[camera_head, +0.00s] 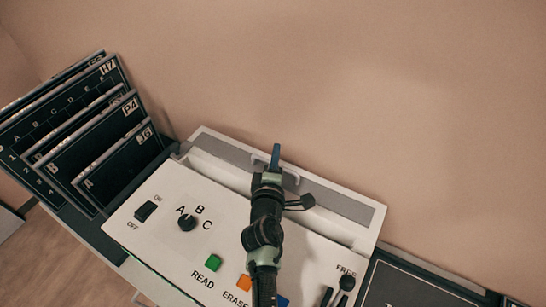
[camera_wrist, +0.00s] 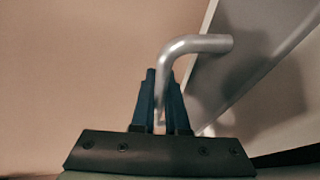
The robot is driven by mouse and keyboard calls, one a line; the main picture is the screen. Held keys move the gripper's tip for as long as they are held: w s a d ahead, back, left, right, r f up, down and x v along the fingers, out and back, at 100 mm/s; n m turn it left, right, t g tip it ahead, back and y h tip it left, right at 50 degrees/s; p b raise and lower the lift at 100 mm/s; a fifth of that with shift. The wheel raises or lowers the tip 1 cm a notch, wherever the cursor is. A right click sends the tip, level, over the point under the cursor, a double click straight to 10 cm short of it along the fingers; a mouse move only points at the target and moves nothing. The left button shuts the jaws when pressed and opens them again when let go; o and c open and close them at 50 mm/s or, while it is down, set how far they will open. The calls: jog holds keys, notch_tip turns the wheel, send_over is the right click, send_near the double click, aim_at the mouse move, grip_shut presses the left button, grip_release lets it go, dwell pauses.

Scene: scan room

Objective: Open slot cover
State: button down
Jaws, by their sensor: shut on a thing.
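The slot cover (camera_head: 335,197) is a long grey panel along the back of the white machine, against the wall. Its metal handle (camera_head: 291,177) shows beside my fingers. My gripper (camera_head: 275,158) reaches over the machine to the middle of the cover. In the wrist view, my blue fingers (camera_wrist: 161,100) are shut on the bent silver handle (camera_wrist: 195,44), which runs into the grey cover (camera_wrist: 235,60) at right. A pale recess shows along the cover's front side in the head view. I cannot tell how far the cover is open. My arm hides part of it.
The machine's white panel (camera_head: 140,238) has an on/off switch (camera_head: 146,211), an A-B-C knob (camera_head: 187,223), a green button (camera_head: 213,262) and an orange button (camera_head: 244,282). Several dark labelled plates (camera_head: 120,155) stand in a rack at left. The wall (camera_head: 400,90) is close behind.

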jog(key=c, duration=1.2)
grip_release()
jog(key=shift+s, duration=0.1)
jog(key=shift+b+v, duration=0.3)
jog(key=shift+v, duration=6.15)
jog(key=shift+r, duration=0.1)
